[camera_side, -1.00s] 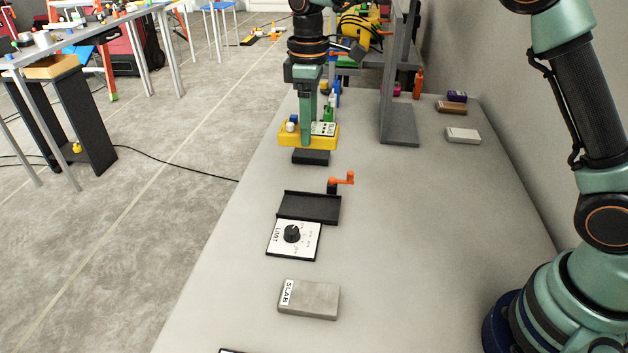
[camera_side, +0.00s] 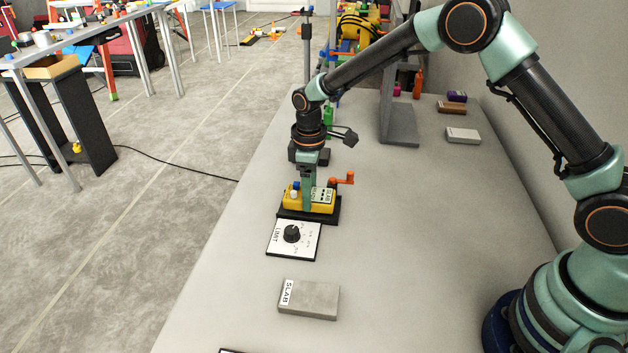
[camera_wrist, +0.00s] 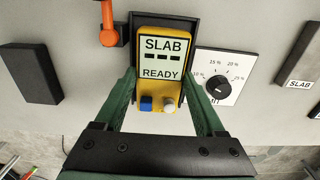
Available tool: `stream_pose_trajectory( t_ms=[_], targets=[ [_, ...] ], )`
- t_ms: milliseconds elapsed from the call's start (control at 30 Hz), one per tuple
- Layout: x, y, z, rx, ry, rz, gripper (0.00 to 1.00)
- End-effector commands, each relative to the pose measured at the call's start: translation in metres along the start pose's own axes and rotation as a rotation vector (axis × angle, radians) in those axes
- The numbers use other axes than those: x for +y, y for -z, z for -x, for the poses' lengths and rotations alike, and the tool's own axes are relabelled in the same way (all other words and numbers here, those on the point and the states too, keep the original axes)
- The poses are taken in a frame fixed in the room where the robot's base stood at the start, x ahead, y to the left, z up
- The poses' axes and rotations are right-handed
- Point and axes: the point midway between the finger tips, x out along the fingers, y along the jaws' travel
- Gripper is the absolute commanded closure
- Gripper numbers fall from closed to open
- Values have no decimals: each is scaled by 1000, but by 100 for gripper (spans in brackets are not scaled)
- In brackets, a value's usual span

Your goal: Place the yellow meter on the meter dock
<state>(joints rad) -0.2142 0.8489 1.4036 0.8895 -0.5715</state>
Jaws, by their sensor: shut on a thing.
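The yellow meter (camera_side: 322,207) has a white display, a white knob and a blue knob. In the wrist view the meter (camera_wrist: 150,92) reads "SLAB" and "READY". My gripper (camera_wrist: 160,85) is shut on it, one green finger at each side; in the side view my gripper (camera_side: 308,198) points down over it. The meter dock (camera_side: 334,216), a black tray, is directly under the meter, and its dark rim (camera_wrist: 193,45) shows around the meter's far end and right side. I cannot tell whether the meter rests on the dock floor or sits slightly above it.
An orange crank (camera_side: 345,179) stands at the dock's back right corner. A LIMIT dial card (camera_side: 309,242) lies just in front, and a grey slab (camera_side: 318,300) lies nearer. A black block (camera_wrist: 30,72) is beyond the crank.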

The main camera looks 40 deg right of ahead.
Motion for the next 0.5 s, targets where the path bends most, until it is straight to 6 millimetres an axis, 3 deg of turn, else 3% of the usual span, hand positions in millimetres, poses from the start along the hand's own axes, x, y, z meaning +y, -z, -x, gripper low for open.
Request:
stream_pose_trajectory(
  t_ms=[433, 467, 500],
  targets=[
    [0, 0, -11, 2, -1, 0, 100],
    [0, 0, -11, 1, 0, 0, 21],
    [0, 0, -11, 1, -1, 0, 5]
  ],
)
